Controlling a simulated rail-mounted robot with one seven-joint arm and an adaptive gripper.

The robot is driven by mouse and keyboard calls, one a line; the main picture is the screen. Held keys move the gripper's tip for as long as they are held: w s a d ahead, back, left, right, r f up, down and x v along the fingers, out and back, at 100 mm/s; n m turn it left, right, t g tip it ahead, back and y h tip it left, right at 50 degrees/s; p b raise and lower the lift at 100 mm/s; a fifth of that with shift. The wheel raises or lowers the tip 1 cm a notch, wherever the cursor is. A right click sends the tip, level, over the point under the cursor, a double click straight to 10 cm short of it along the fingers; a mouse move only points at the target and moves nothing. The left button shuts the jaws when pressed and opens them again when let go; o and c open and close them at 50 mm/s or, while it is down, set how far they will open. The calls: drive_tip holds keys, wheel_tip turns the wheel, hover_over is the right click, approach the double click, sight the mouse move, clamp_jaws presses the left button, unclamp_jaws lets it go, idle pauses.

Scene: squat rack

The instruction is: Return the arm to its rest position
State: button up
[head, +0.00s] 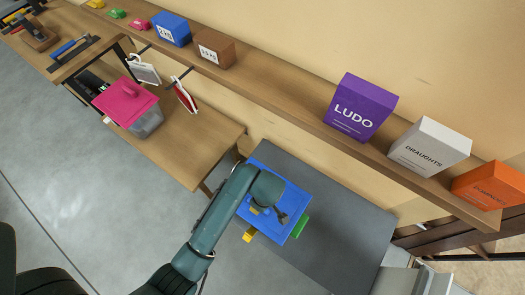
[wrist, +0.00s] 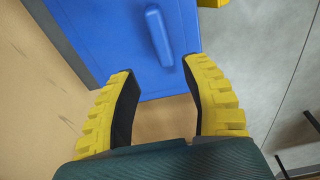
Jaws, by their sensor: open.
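My gripper (wrist: 159,69) is open and empty in the wrist view, its two yellow ridged fingers spread apart. Beyond the fingertips is a blue panel (wrist: 100,45) with a raised blue bar (wrist: 160,38) like a handle. I cannot tell whether the fingers touch it. In the head view my teal arm (head: 222,215) reaches up from the bottom and bends over the blue panel (head: 268,158). The wrist covers part of the panel, and the fingers are mostly hidden there.
A yellow piece (head: 249,236) and a green piece (head: 300,226) show at the panel's edges, over a dark grey surface (head: 350,240). A long wall shelf (head: 290,100) carries boxes, including purple LUDO (head: 360,105). A wooden table (head: 190,150) holds a pink-lidded bin (head: 125,104). Open floor (head: 90,200) lies left.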

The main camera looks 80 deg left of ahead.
idle(0.5)
drive_tip(key=w+d+r+m+t+y, duration=0.1)
drive_tip(key=w+d+r+m+t, duration=0.2)
drive_tip(key=w+r, duration=0.5)
drive_tip(key=w+d+r+m+t+y, duration=0.1)
drive_tip(key=w+d+r+m+t, duration=0.3)
drive_tip(key=w, duration=0.8)
drive_tip(key=w+d+r+m+t+h, duration=0.1)
drive_tip(key=w+d+r+m+t, duration=0.3)
drive_tip(key=d+r, duration=0.6)
drive_tip(key=w+d+r+m+t, duration=0.3)
drive_tip(key=w+d+r, duration=0.2)
drive_tip(key=r, duration=0.8)
drive_tip(key=s+d+r+m+t+h, duration=0.1)
drive_tip(key=s+d+r+m+t, duration=0.2)
drive_tip(key=r, duration=0.5)
drive_tip(key=s+d+r+m+t+h, duration=0.1)
drive_tip(key=s+d+r+m+t, duration=0.15)
drive_tip(key=r+m, duration=0.4)
drive_tip(key=s+d+r+m+t+h, duration=0.15)
drive_tip(key=r+m+t, duration=0.25)
drive_tip(key=r, duration=0.5)
wheel_tip(320, 180, up, 25)
drive_tip(key=p, duration=2.5)
drive_tip(key=shift+s+y, duration=0.3)
drive_tip(key=shift+y, duration=0.15)
